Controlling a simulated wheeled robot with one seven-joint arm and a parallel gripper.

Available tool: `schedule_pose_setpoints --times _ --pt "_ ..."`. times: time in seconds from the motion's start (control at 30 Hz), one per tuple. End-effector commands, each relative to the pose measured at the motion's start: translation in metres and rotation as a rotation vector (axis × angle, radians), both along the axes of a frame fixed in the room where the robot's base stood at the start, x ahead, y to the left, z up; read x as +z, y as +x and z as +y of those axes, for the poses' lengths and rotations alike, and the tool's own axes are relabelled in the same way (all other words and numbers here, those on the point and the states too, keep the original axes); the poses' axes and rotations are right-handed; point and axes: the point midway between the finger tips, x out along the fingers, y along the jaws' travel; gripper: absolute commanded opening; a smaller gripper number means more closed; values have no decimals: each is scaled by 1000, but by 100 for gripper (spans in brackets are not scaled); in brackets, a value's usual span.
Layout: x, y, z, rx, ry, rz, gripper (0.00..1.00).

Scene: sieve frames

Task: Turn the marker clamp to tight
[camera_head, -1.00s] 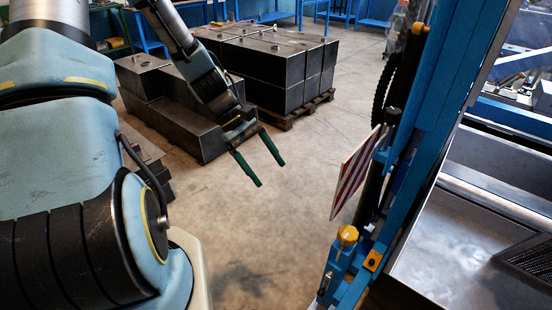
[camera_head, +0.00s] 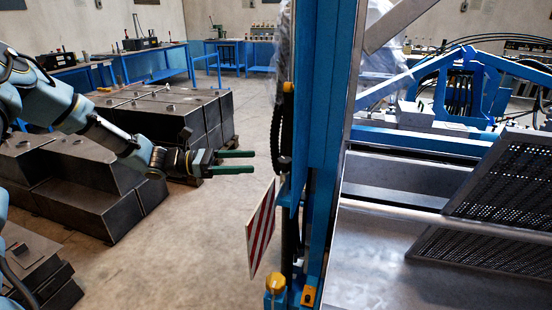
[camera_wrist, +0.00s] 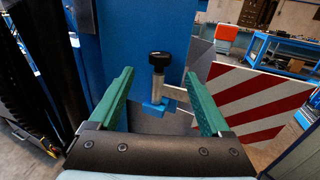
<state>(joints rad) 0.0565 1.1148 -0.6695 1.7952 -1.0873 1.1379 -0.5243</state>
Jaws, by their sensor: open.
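The marker clamp (camera_wrist: 160,60) shows in the wrist view as a black knob on a metal stem, above a small blue bracket. A red-and-white striped marker board (camera_wrist: 258,103) is beside it on the right. In the head view the board (camera_head: 261,228) hangs on the blue post, and I cannot make out the black knob there. My gripper (camera_head: 251,161) is open, with its green fingers pointing right toward the post. In the wrist view the knob appears between the fingertips of my gripper (camera_wrist: 159,74), seemingly beyond them. Nothing is held.
The blue post (camera_head: 325,140) stands upright just right of my gripper. A yellow knob (camera_head: 275,284) sits low on it. Dark metal blocks (camera_head: 90,180) lie behind and left of my arm. A metal machine bed (camera_head: 400,255) fills the right. Open floor (camera_head: 180,240) lies below my gripper.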

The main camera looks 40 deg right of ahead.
Motion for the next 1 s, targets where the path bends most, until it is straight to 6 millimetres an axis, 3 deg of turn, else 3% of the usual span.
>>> schedule_pose_setpoints --times 0.2,0.43,0.87,1.0 --pt "4 -27 -34 -4 1 2 82" --pt "2 -46 -59 -2 2 -2 82" --pt "0 -52 -67 0 2 -3 82" --pt "0 -52 -67 0 2 -3 67"
